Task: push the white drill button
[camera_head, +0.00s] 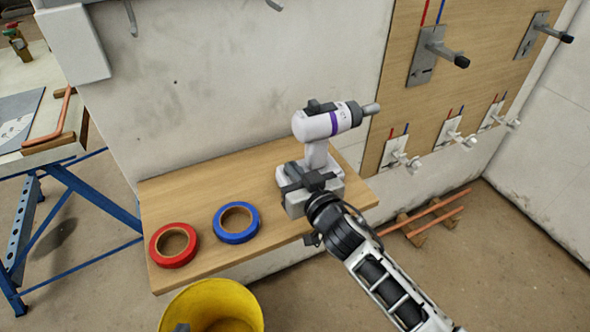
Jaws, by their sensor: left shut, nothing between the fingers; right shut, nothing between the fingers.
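A white drill (324,122) with a purple band and a grey chuck stands upright on a wooden shelf (190,205) against the wall. Its chuck points right, and its grey-white base (295,203) rests near the shelf's right end. I cannot make out a separate button on the drill. My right gripper (308,182) comes in from the lower right and is shut and empty. It overlaps the drill's base in the picture; I cannot tell whether it touches. It hides part of the base. My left gripper is not in view.
A red tape roll (160,250) and a blue tape roll (250,232) lie on the shelf, left of the drill. A yellow bucket (190,300) is below. A wooden panel (350,60) with valves is at right. Copper pipes (440,217) lie on the floor.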

